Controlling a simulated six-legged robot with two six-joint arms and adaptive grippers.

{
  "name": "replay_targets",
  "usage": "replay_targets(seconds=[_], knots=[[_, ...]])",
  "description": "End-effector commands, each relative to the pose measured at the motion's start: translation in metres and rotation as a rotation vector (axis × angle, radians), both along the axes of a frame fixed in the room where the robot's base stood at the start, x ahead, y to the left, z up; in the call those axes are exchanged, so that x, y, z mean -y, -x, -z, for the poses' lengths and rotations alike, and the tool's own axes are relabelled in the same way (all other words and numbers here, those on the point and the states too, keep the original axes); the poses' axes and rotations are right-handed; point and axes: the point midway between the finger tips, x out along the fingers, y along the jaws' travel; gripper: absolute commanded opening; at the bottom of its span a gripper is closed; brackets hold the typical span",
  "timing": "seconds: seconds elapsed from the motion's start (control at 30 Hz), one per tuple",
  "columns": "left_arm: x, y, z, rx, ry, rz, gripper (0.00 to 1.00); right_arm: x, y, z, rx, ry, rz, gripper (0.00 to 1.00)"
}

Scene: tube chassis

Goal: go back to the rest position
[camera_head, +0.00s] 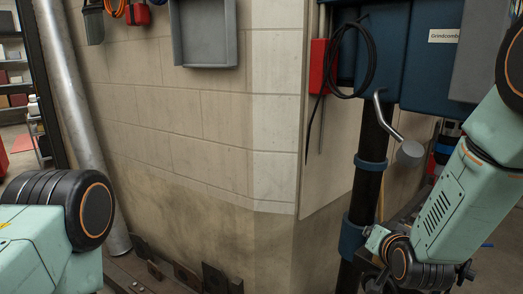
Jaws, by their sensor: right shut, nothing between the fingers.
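My right arm comes in from the right edge and reaches down to the lower right. My right gripper (415,280) is at the bottom edge of the view, dark and partly cut off by the frame. It is shut and holds nothing. It is close to the dark post with blue collars in the picture; I cannot tell whether they touch. My left arm shows only as a pale green link with a black joint at the lower left. The left gripper is out of view.
A pale block wall (190,120) with a corner fills the middle. A grey metal pipe (70,100) leans at the left. A blue machine (425,60) with a black hose (342,80) and dark post (372,160) stands at the right. Dark metal brackets (187,277) lie along the wall's foot.

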Motion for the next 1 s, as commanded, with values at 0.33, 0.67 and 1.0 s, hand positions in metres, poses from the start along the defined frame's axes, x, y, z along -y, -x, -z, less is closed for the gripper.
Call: replay_targets(seconds=[0.33, 0.67, 1.0], knots=[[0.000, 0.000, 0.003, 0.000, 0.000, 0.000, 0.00, -0.019, 0.163, 0.163, -0.533, 0.215, -0.261, 0.00], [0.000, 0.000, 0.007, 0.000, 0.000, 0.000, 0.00, -0.029, 0.351, 0.244, -0.975, 0.196, -0.414, 0.00], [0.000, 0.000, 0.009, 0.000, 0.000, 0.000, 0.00, -0.029, 0.413, 0.266, -1.112, 0.171, -0.434, 0.00]])
